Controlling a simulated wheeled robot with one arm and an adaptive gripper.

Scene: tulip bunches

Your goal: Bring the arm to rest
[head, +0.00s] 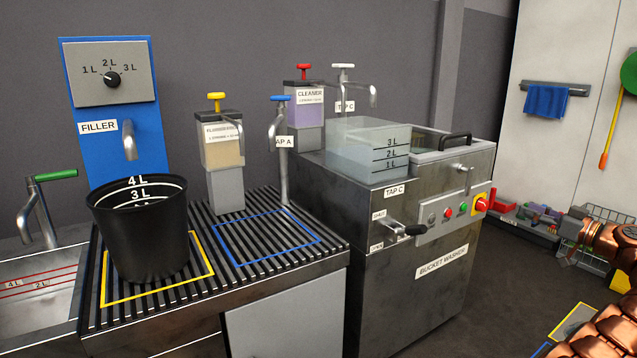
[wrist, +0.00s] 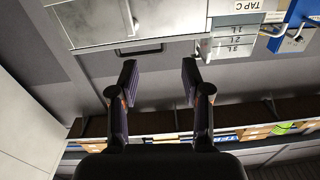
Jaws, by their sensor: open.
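My gripper (wrist: 160,75) is open and empty in the wrist view, its two dark fingers well apart with nothing between them. That view is upside down, with the bucket washer at its top, beyond the fingertips. In the head view my copper-coloured arm (head: 605,325) shows at the lower right edge, clear of the counter and of the bucket washer (head: 400,300). I cannot make out the jaws clearly there.
A black bucket (head: 145,235) stands upright in the yellow outline under the filler. The blue outline (head: 268,240) beside it is empty. A clear marked container (head: 350,150) sits on the washer. Several items lie along the back wall at right. Open floor (head: 500,270) lies right of the washer.

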